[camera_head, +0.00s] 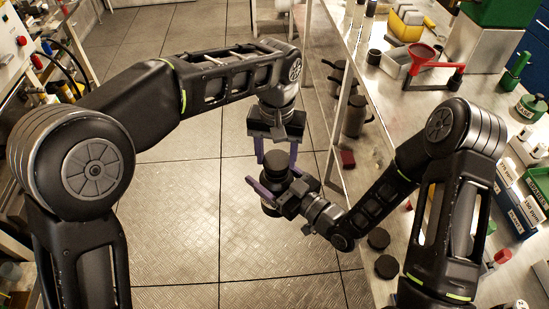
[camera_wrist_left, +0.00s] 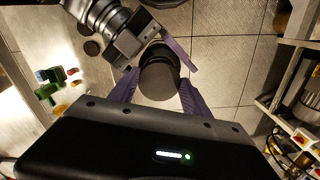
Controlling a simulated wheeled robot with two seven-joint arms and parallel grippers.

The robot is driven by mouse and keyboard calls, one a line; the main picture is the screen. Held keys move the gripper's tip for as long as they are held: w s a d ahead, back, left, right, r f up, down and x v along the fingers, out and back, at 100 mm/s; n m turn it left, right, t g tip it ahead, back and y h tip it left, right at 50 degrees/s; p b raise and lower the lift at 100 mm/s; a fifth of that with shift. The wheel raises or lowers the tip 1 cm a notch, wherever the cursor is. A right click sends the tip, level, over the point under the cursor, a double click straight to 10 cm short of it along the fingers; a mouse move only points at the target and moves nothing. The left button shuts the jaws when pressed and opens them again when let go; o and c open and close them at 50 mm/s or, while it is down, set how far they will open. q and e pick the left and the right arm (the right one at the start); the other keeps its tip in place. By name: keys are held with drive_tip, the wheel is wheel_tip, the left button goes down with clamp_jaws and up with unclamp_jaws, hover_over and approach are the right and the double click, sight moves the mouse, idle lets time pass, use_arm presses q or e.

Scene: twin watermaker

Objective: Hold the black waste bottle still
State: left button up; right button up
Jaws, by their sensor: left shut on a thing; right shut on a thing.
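The black waste bottle (camera_head: 270,209) is held upright in the air over the floor, in the middle of the head view. My right gripper (camera_head: 271,184) comes from the lower right and is shut on the bottle's body, its purple finger along the left side. My left gripper (camera_head: 276,160) points down from above, its two purple fingers on either side of the bottle's dark round cap (camera_head: 275,162). In the left wrist view the cap (camera_wrist_left: 157,84) sits between these fingers, with the right gripper (camera_wrist_left: 166,50) behind it. The grippers hide part of the bottle.
A metal bench (camera_head: 385,150) runs along the right, with black bottles (camera_head: 355,115) on it near its left edge and dark round lids (camera_head: 386,266) nearer to me. The tiled floor (camera_head: 180,225) is clear.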

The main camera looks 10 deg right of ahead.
sight(276, 189)
idle(0.4)
use_arm(q)
drive_tip(key=shift+f, duration=0.9)
drive_tip(key=shift+f, duration=0.55)
idle(0.4)
